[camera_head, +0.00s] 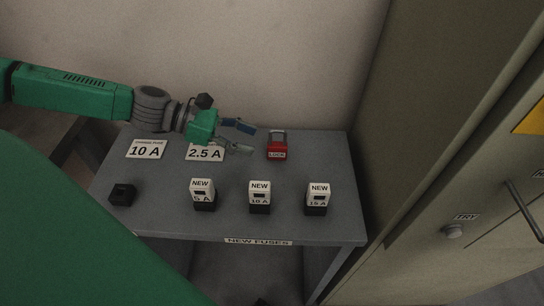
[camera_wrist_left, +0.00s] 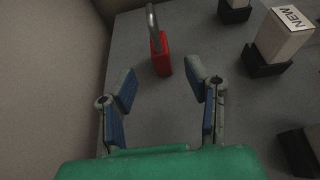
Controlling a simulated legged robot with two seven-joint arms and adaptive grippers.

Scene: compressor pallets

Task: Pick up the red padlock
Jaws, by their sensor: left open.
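The red padlock (camera_head: 277,150) stands at the back right of the grey table, with a grey shackle and a "LOCK" label on its front. In the left wrist view the padlock (camera_wrist_left: 161,54) is beyond the fingertips, in line with the gap between them. My left gripper (camera_head: 247,138) comes in from the left, just left of the padlock and apart from it. In the left wrist view its two blue-padded fingers (camera_wrist_left: 163,82) are spread, with nothing between them. My right gripper does not show.
Three white "NEW" fuses stand on the grey table (camera_head: 240,228): 6 A (camera_head: 202,188), 10 A (camera_head: 260,191) and 15 A (camera_head: 318,193). A black block (camera_head: 122,194) is at the left. Labels lie under my arm. A grey cabinet (camera_head: 450,150) rises to the right.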

